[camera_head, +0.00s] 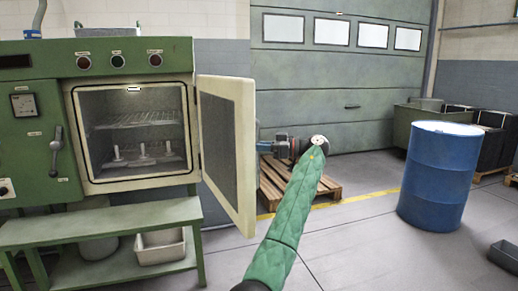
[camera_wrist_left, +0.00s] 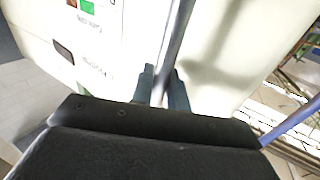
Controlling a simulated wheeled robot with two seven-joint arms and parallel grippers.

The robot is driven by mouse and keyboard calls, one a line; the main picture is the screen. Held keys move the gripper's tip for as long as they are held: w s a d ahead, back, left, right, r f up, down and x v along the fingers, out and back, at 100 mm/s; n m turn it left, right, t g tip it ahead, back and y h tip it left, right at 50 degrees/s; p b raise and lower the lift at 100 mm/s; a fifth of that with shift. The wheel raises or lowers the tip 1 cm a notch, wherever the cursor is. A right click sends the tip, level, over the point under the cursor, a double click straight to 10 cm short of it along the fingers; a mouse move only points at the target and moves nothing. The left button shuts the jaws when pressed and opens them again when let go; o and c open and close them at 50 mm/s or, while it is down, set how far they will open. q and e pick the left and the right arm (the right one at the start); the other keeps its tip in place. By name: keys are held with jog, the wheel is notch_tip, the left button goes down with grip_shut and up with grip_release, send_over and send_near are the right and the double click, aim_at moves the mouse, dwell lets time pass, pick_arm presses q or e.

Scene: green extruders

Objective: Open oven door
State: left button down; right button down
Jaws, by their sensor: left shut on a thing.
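The oven (camera_head: 134,182) is set in a green cabinet at the left of the head view. Its cream door (camera_head: 245,150) stands wide open on its right side, and the lit chamber with a wire rack shows. My left gripper (camera_head: 266,146) is at the outer side of the door, partly hidden behind its edge. In the left wrist view, my left gripper (camera_wrist_left: 163,88) is shut on the grey metal door handle (camera_wrist_left: 177,42), in front of the door's pale outer face (camera_wrist_left: 125,40). My right gripper is in neither view.
A green bench (camera_head: 100,222) with metal trays stands below the oven. A wooden pallet (camera_head: 325,190) lies behind my arm. A blue drum (camera_head: 440,175) stands at the right. The floor between arm and drum is clear.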

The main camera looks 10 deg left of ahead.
pick_arm(q)
jog(key=shift+a, duration=0.1)
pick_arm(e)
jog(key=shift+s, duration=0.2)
pick_arm(q)
jog(key=c, duration=1.6)
grip_release()
jog(key=shift+f, duration=0.1)
jog(key=shift+o, duration=0.7)
jog(key=shift+w+a, duration=0.1)
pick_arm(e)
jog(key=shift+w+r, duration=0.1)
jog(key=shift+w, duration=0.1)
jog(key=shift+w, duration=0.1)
pick_arm(q)
jog(key=d, duration=0.8)
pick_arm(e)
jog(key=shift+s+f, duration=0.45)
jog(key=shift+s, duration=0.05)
